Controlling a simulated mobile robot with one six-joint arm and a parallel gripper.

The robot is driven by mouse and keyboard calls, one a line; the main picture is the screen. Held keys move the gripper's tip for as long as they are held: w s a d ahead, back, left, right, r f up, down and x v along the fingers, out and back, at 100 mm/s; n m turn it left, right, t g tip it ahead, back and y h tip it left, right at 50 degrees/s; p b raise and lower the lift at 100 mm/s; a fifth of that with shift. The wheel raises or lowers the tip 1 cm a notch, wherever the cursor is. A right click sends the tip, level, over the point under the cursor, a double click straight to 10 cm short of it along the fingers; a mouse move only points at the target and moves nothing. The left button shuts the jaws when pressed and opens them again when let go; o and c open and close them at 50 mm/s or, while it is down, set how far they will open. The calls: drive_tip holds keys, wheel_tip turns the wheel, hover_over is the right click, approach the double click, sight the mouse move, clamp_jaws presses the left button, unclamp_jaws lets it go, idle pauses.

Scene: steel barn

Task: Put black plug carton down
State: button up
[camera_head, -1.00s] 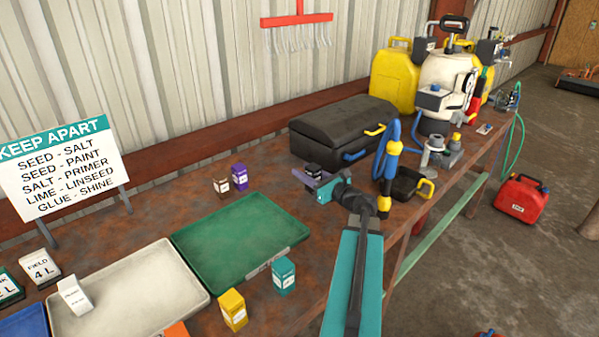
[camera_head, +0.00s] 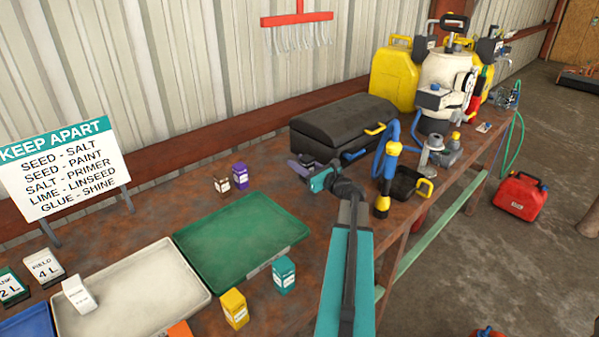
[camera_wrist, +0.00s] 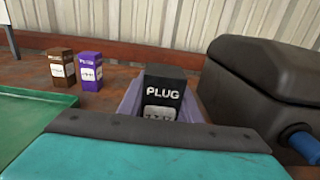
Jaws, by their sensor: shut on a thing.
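The black plug carton (camera_wrist: 164,92) stands upright between the purple jaws of my gripper in the wrist view, its white "PLUG" lettering facing the camera. My gripper (camera_head: 302,168) is shut on it, in front of the black case on the rusty bench. In the head view the carton is mostly hidden by the gripper. I cannot tell whether its base touches the bench.
The black case (camera_head: 343,133) is close on the right. A brown carton (camera_head: 222,187) and a purple carton (camera_head: 240,176) stand to the left. A green tray (camera_head: 240,240) lies nearer; bare bench (camera_head: 185,190) shows behind it.

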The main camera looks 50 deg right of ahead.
drive_tip(key=shift+f, duration=0.1)
drive_tip(key=shift+f+p, duration=0.6)
drive_tip(key=shift+f, duration=1.05)
drive_tip(key=shift+f, duration=0.2)
drive_tip(key=o, duration=1.1)
drive_tip(key=shift+r, duration=0.25)
drive_tip(key=shift+s+f, duration=0.1)
drive_tip(key=shift+s, duration=0.25)
drive_tip(key=s+b, duration=0.1)
drive_tip(key=s, duration=0.2)
drive_tip(key=s+b, duration=0.1)
drive_tip(key=s, duration=0.3)
drive_tip(key=s+b, duration=0.1)
drive_tip(key=s, duration=0.3)
drive_tip(key=shift+s+a, duration=0.15)
drive_tip(key=shift+a, duration=0.25)
drive_tip(key=shift+o, duration=0.3)
